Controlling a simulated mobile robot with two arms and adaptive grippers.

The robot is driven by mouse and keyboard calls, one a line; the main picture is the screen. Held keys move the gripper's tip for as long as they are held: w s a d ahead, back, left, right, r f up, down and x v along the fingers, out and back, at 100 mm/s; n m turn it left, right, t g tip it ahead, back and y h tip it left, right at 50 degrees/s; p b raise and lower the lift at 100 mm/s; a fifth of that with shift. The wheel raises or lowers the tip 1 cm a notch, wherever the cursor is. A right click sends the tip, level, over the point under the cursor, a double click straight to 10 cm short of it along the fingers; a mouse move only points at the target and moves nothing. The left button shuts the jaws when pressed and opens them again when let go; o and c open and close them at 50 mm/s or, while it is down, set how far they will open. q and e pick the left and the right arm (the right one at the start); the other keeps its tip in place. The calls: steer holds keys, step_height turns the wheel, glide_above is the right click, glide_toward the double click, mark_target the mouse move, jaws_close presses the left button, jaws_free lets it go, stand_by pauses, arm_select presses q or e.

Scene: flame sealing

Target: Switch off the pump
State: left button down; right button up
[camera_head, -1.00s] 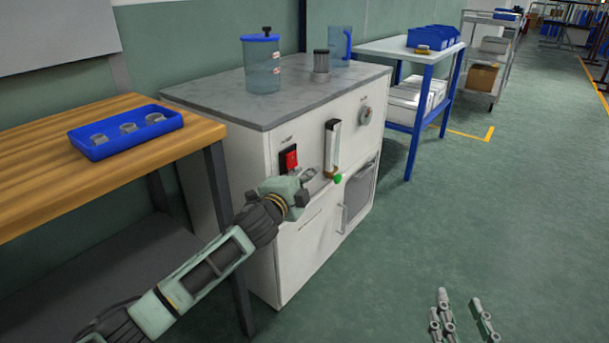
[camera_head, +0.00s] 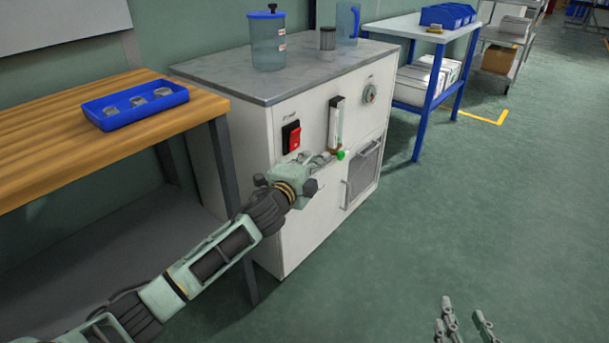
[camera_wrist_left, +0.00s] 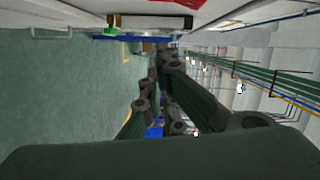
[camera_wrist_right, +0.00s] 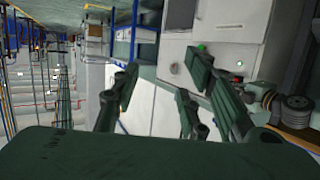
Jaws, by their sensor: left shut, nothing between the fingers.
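The red rocker switch (camera_head: 292,138) sits in a black frame on the front of the white cabinet (camera_head: 300,232); a small label above it is unreadable. Its red edge also shows at the top of the left wrist view (camera_wrist_left: 165,3). My left gripper (camera_head: 326,158) is shut and empty, below and right of the switch and apart from it. Its fingers appear close to the green knob (camera_head: 341,155) under the flowmeter tube (camera_head: 336,122); contact cannot be told. My right gripper (camera_head: 465,322) is open and empty, low over the floor, away from the cabinet.
A blue-lidded jar (camera_head: 267,46), a metal cylinder (camera_head: 327,40) and a blue jug (camera_head: 347,24) stand on the cabinet. A dial (camera_head: 369,93) is on its front. A wooden bench (camera_head: 45,150) with a blue tray (camera_head: 108,120) is left. Floor at right is clear.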

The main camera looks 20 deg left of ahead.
arm_select(q)
steer(key=s+a+p, duration=0.1)
steer(key=s, duration=0.6)
steer(key=shift+s, duration=0.4)
arm_select(e)
steer(key=s+d+f+g+h, duration=0.1)
steer(key=s+d+f+g, duration=0.1)
steer(key=s+f+g, duration=0.2)
step_height(320, 180, down, 3)
steer(key=shift+s+f+g, duration=0.1)
steer(key=shift+s+g, duration=0.2)
steer(key=shift+s, duration=0.2)
arm_select(q)
steer(key=shift+a+f, duration=0.1)
